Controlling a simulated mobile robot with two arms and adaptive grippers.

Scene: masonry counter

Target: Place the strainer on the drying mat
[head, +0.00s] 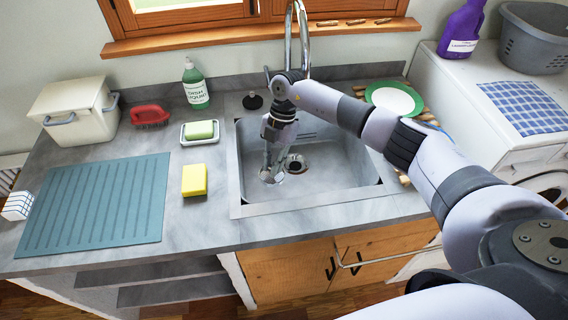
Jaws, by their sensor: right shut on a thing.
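My right gripper (272,170) reaches down into the grey sink and is shut on a small metallic thing at its fingertips. This looks like the strainer (271,177), low in the basin just left of the drain; the fingers partly hide it. I cannot tell whether it touches the sink floor. The teal ribbed drying mat (97,198) lies flat and empty on the counter at the left. My left gripper is not in view.
The drain (296,163) is in the sink (345,180). Between mat and sink are a yellow sponge (194,180) and a soap dish (200,138). Behind stand a green bottle (196,85), a red brush (149,115), a white bin (78,112) and a black stopper (252,101).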

